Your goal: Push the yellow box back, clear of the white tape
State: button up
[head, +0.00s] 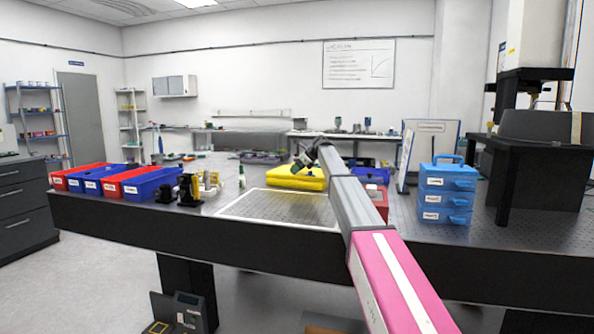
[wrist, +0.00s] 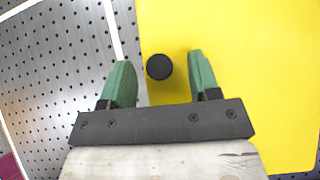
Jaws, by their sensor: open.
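The yellow box (head: 297,180) lies flat on the dark perforated table, at the back edge of the white tape outline (head: 219,208). In the wrist view the yellow box (wrist: 250,90) fills the right side, with a black round knob (wrist: 159,67) near its left edge. A white tape line (wrist: 113,27) runs close beside that edge and passes behind my left finger, so whether they touch is hidden. My gripper (wrist: 159,62) is open, its green fingers on either side of the knob in the picture. In the head view my gripper (head: 300,161) is over the box; contact is unclear.
Red and blue bins (head: 150,182) stand at the left, with small black and brass parts (head: 190,188) beside them. A red box (head: 377,200) and a blue drawer unit (head: 446,192) stand to the right. The taped area in front looks bare.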

jog(key=shift+d+r, duration=0.1)
jog(key=v, duration=1)
jog(key=shift+s+d+r, duration=0.1)
jog(key=shift+d+r, duration=0.05)
jog(key=shift+d, duration=0.05)
